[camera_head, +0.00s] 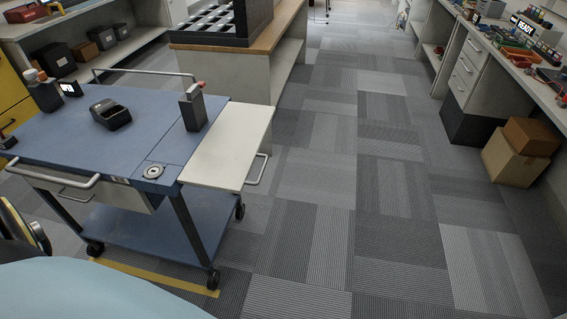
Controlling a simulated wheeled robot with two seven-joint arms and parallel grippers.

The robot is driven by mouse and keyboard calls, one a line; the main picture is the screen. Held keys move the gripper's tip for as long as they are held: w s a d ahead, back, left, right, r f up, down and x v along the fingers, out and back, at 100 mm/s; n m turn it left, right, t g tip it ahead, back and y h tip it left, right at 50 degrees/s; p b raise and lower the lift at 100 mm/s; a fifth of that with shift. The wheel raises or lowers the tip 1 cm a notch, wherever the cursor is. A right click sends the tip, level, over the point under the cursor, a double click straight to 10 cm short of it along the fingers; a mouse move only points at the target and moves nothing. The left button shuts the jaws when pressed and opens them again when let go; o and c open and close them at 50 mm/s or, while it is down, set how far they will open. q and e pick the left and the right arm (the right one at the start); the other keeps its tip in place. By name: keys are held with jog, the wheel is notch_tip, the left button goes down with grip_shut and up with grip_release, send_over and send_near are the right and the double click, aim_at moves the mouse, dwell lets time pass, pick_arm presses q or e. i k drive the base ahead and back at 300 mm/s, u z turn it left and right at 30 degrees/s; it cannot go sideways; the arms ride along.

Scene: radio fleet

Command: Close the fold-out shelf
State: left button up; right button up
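A white fold-out shelf (228,143) sticks out level from the right side of a blue-topped cart (85,140). A grey metal handle (258,168) shows below the shelf's right edge. The shelf's top is bare. Neither of my grippers shows in the head view, so I cannot see whether they hold anything.
On the cart stand a black device (110,113) and a grey upright holder (192,107). A wood-topped bench (283,22) stands behind the cart. Cardboard boxes (514,160) sit by the right-hand workbench. The carpeted floor (370,190) right of the shelf is clear.

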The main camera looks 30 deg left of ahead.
aim_at(224, 161)
jog(key=i, duration=3.05)
jog(key=u, duration=4.2)
jog(key=i, duration=0.5)
jog(key=u, duration=0.05)
